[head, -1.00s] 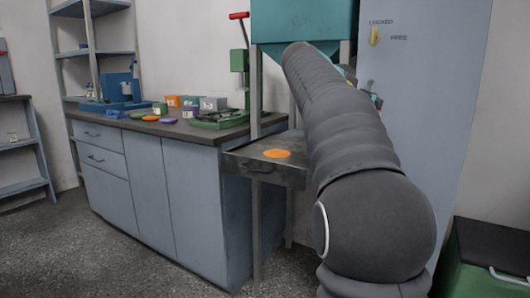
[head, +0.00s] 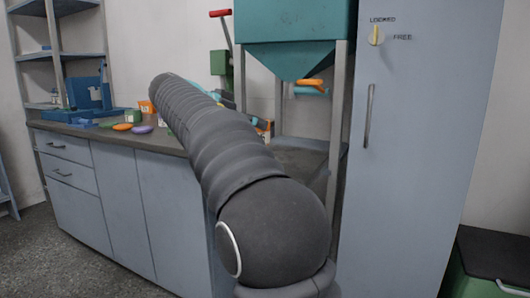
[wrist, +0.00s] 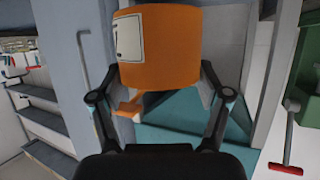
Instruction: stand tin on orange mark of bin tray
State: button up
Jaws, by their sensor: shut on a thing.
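An orange tin (wrist: 160,48) with a white label is held between the fingers of my gripper (wrist: 160,80) in the wrist view. In the head view my arm hides most of the gripper; a small orange and white patch beside the arm may be the tin, but I cannot tell. The bin tray (head: 302,163) shows as a dark surface under the teal hopper, partly behind my arm. Its orange mark is hidden by the arm.
The teal hopper (head: 295,35) with an orange lever (head: 310,83) hangs above the tray between metal posts. A grey cabinet (head: 415,140) stands at right. The counter (head: 75,129) at left carries several small items. A green bin (head: 488,265) is at lower right.

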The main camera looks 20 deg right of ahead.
jog(key=shift+w+d+f+b, duration=0.2)
jog(key=shift+w+d+f, duration=0.5)
jog(key=shift+d+f, duration=0.5)
jog(key=shift+w+d+f+b, duration=0.25)
jog(key=shift+w+d+f, duration=0.45)
jog(key=shift+f, duration=0.85)
jog(key=shift+w+d+f+b, duration=0.2)
jog(key=shift+w+d+f, duration=0.45)
jog(key=shift+d+f, duration=0.6)
jog(key=shift+a+f, duration=0.2)
jog(key=shift+f, duration=0.05)
jog(key=shift+f, duration=0.1)
jog(key=o, duration=1.2)
